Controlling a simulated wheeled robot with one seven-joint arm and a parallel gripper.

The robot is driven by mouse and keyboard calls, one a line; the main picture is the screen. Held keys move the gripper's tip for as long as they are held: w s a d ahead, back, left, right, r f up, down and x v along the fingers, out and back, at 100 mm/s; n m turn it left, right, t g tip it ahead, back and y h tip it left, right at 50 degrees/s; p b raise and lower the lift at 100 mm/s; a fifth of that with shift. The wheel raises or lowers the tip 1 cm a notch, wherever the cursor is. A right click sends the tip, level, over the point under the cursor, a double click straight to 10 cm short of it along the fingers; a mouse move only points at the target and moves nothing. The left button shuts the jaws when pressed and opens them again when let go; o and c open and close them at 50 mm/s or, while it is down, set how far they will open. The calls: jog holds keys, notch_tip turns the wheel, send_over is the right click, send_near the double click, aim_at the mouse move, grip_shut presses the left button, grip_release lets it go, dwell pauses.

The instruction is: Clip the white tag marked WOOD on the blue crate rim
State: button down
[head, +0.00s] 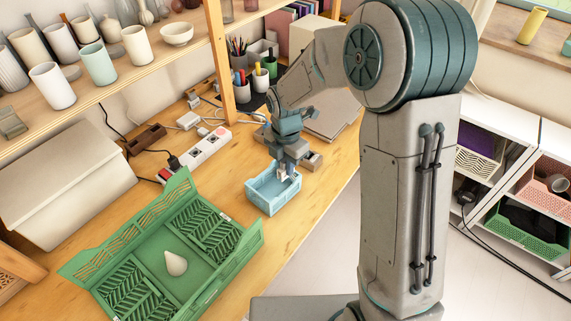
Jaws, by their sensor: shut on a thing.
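The small light-blue crate (259,199) stands on the wooden table near its right edge. My gripper (289,176) points down at the crate's far right side, over or at the rim. It is shut on a small white piece, which looks like the tag. The tag is mostly hidden by the fingers, and any lettering is too small to read. I cannot tell whether the tag touches the rim.
A large green crate (250,238) with a pale pear-shaped object (176,263) stands at the front left. A power strip (205,148), a white box (62,190) and pen cups (260,80) are behind. Shelves of vases are above left.

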jog(key=b, duration=0.5)
send_over(286, 191)
jog(key=shift+f, duration=3.35)
jog(key=shift+r, duration=0.1)
jog(key=shift+f+b, duration=1.2)
jog(key=shift+f, duration=0.95)
dwell(1.8)
